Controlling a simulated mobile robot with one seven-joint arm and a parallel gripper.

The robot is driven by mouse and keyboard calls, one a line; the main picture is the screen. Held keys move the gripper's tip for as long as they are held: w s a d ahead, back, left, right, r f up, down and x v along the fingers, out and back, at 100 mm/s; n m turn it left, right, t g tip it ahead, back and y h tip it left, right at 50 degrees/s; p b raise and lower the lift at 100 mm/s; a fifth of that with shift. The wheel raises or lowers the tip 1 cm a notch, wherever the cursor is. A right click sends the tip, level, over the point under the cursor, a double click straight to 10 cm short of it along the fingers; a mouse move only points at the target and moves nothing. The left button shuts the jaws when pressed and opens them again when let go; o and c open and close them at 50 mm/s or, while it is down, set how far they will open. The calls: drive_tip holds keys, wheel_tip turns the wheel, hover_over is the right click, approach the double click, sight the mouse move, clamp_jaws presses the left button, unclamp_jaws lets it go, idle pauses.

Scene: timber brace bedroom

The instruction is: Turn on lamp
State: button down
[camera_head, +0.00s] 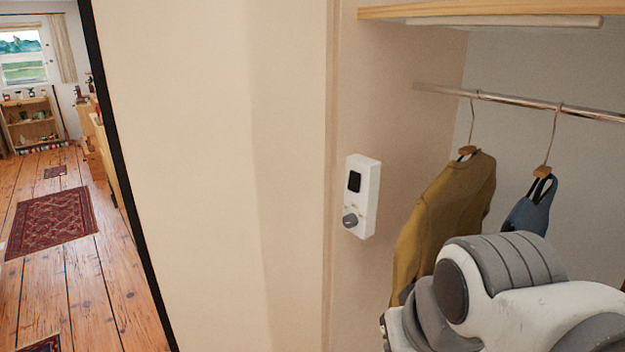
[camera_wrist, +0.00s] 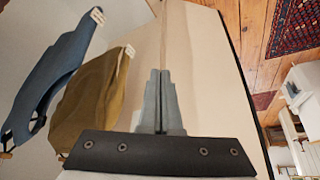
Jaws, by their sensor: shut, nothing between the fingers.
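A white wall box (camera_head: 362,196) with a dark rectangular window and a round grey knob (camera_head: 350,219) at its lower end is mounted on the beige closet wall in the head view. A long pale tube (camera_head: 505,21), perhaps the lamp, runs under the wooden shelf at the top right. I cannot tell whether it is lit. My gripper (camera_wrist: 158,74) shows in the wrist view with its two grey fingers together and nothing between them. It points toward the beige wall. The wall box does not show in the wrist view. In the head view my arm is at the lower right, and my fingertips cannot be made out.
A mustard sweater (camera_head: 445,205) and a blue garment (camera_head: 529,207) hang from a metal rail (camera_head: 520,101), close to my arm. A beige panel (camera_head: 215,170) stands left of the closet. Beyond it is wooden floor with a red rug (camera_head: 52,222) and a shelf unit (camera_head: 32,122).

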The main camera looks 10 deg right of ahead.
sight(355, 181)
drive_tip(key=w+a+r+n+p, duration=0.1)
drive_tip(key=w+r+n+p, duration=0.1)
drive_tip(key=w+r, duration=0.3)
drive_tip(key=w+a+r+n+h+p, duration=0.1)
drive_tip(key=w+r, duration=0.4)
drive_tip(key=w, duration=0.8)
drive_tip(key=w+a+r+n+t+h+p, duration=0.1)
drive_tip(key=w+r, duration=0.4)
drive_tip(key=w, duration=0.5)
drive_tip(key=a+n+p, duration=0.1)
drive_tip(key=p, duration=0.1)
drive_tip(key=shift+a+n+p, duration=0.25)
drive_tip(key=shift+n+p, duration=0.05)
drive_tip(key=shift+f, duration=0.1)
drive_tip(key=w+d+f, duration=0.1)
drive_tip(key=w+f, duration=0.1)
drive_tip(key=f, duration=0.1)
drive_tip(key=w+d+f+p, duration=0.1)
drive_tip(key=w+d+f, duration=0.1)
drive_tip(key=w, duration=0.1)
drive_tip(key=w+d+f+p, duration=0.1)
drive_tip(key=w+d+f, duration=0.1)
drive_tip(key=f, duration=0.1)
drive_tip(key=shift+w+f, duration=0.25)
drive_tip(key=shift+f, duration=0.1)
